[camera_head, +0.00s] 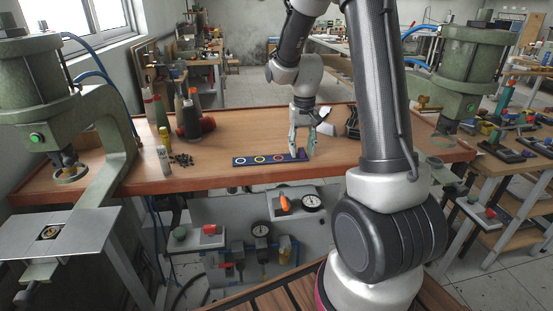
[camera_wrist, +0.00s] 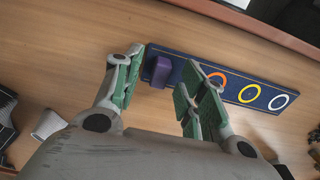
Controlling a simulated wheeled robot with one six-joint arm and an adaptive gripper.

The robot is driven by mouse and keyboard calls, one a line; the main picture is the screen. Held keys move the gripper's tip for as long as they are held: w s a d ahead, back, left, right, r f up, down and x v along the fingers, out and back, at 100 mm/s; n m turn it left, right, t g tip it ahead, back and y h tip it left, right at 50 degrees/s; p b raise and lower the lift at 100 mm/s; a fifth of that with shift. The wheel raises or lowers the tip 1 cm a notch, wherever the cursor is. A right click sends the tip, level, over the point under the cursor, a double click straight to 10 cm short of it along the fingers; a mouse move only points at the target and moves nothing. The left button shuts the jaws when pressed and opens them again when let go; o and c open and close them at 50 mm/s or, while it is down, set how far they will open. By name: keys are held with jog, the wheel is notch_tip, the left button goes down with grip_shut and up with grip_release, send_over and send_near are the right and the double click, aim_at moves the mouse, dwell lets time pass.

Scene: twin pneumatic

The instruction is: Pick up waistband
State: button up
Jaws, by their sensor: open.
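I cannot tell which thing is the waistband. A dark blue strip (camera_wrist: 178,72) lies flat on the wooden bench, and it also shows in the head view (camera_head: 246,160). It carries a purple block (camera_wrist: 159,71) at one end and an orange ring (camera_wrist: 217,80), a yellow ring (camera_wrist: 249,93) and a white ring (camera_wrist: 278,102) along it. My gripper (camera_head: 301,153) is over the block's end of the strip. In the wrist view my gripper (camera_wrist: 163,72) is open, with green-padded fingers on either side of the purple block. Whether they touch it is unclear.
Green presses stand at the left (camera_head: 37,75) and right (camera_head: 466,75) of the bench (camera_head: 225,140). A white object (camera_head: 326,122) stands behind my gripper. Bare wood surrounds the strip.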

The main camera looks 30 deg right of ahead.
jog(key=shift+f, duration=0.15)
jog(key=shift+c, duration=0.2)
grip_shut()
